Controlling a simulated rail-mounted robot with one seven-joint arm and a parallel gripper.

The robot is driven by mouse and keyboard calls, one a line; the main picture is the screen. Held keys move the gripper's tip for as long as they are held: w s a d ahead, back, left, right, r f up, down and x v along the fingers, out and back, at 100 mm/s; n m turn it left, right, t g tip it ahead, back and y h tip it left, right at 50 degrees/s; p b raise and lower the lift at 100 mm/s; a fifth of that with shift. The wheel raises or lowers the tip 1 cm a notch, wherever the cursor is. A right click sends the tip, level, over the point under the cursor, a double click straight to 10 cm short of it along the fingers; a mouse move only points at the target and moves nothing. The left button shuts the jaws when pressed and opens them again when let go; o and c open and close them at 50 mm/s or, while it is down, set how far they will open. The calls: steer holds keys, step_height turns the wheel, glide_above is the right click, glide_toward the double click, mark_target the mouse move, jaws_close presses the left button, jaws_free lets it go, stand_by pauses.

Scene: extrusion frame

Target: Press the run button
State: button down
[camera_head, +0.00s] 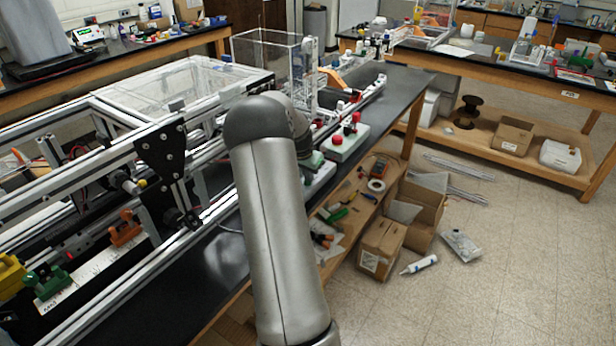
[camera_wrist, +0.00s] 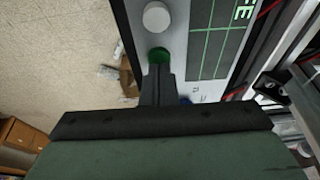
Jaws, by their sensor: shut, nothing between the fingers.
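A control panel (camera_wrist: 172,42) with a pale grey face shows in the wrist view. On it are a round green button (camera_wrist: 158,54), a round whitish button (camera_wrist: 156,16) above it and a blue button (camera_wrist: 185,100), partly hidden. I cannot read a run label. My gripper (camera_wrist: 160,70) is shut and empty, its fingertips at the lower edge of the green button and overlapping it in the picture. I cannot tell whether they touch it. In the head view my arm hides the gripper and most of the panel.
The panel's dark screen (camera_wrist: 217,40) with green lines is right of the buttons. In the head view, a pale box with red knobs (camera_head: 348,137) stands on the black bench (camera_head: 407,88). An aluminium extrusion frame (camera_head: 110,225) fills the left. Cardboard boxes (camera_head: 381,249) stand below.

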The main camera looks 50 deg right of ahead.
steer(key=shift+s+a+f, duration=0.15)
steer(key=shift+a+f, duration=0.05)
steer(key=shift+f, duration=0.45)
step_height(320, 180, up, 6)
steer(key=shift+d+f+p, duration=0.1)
steer(key=shift+p, duration=1)
steer(key=b+v, duration=0.2)
steer(key=v, duration=0.7)
steer(key=shift+r+b, duration=0.25)
steer(key=shift+b, duration=0.1)
steer(key=shift+w, duration=0.2)
